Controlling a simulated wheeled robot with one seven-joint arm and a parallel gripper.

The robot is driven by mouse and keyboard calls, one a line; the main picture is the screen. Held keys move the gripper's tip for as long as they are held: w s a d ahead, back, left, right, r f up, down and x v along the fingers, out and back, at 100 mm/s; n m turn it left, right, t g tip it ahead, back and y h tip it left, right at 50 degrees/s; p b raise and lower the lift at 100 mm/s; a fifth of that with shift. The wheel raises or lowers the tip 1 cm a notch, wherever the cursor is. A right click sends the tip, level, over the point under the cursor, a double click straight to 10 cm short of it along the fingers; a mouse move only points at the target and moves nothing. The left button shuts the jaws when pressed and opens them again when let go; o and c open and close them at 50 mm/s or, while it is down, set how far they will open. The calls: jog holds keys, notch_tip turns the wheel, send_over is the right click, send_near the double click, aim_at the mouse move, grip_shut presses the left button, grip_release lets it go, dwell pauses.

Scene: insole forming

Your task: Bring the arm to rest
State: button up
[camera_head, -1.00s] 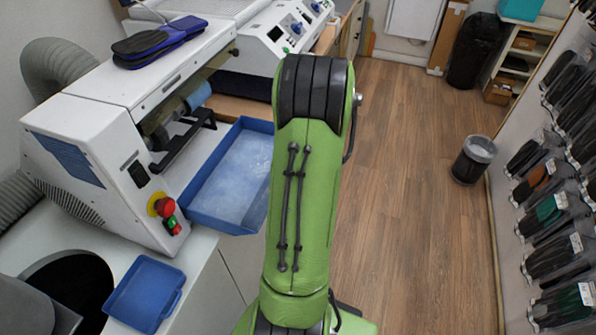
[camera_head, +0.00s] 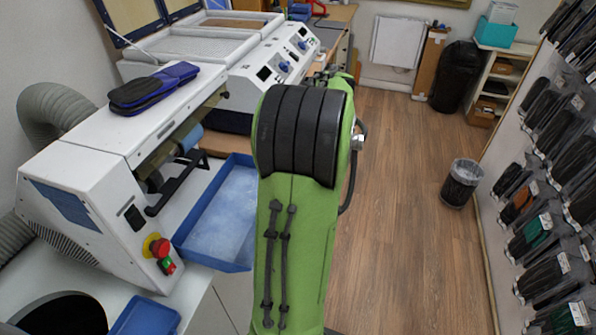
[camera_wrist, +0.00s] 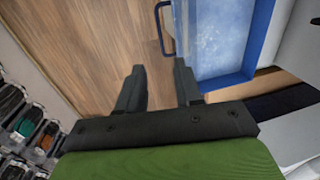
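My gripper (camera_wrist: 158,88) shows in the wrist view with its two dark fingers apart and nothing between them. Wooden floor shows behind the fingers. In the head view my green arm rises through the middle of the picture, and its far end, with the gripper, is mostly hidden behind the black joint. The blue tray (camera_head: 178,236) in front of the white machine stands left of my arm. Its corner (camera_wrist: 222,84) shows right of the fingers in the wrist view; I cannot tell how far away.
The white grinding machine (camera_head: 85,190) with red and green buttons stands at left, with dark blue insoles (camera_head: 152,90) on top. A white console (camera_head: 265,70) stands behind. A bin (camera_head: 461,183) and a wall of packaged insoles (camera_head: 545,220) are at right. The floor between is clear.

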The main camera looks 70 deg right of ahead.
dwell(0.4)
jog(key=w+a+r+n, duration=0.3)
jog(key=w+a, duration=0.2)
jog(key=a, duration=0.3)
jog(key=w+a+r+n, duration=0.3)
jog(key=w+a+n, duration=0.15)
jog(key=a, duration=0.35)
jog(key=s+a+n+t, duration=0.1)
jog(key=a+n, duration=0.3)
jog(key=a, duration=0.5)
jog(key=s+a+n+t, duration=0.2)
jog(key=s+a+n, duration=0.2)
jog(key=a, duration=0.6)
jog(key=shift+s+a+n, duration=0.3)
jog(key=shift+n, duration=0.35)
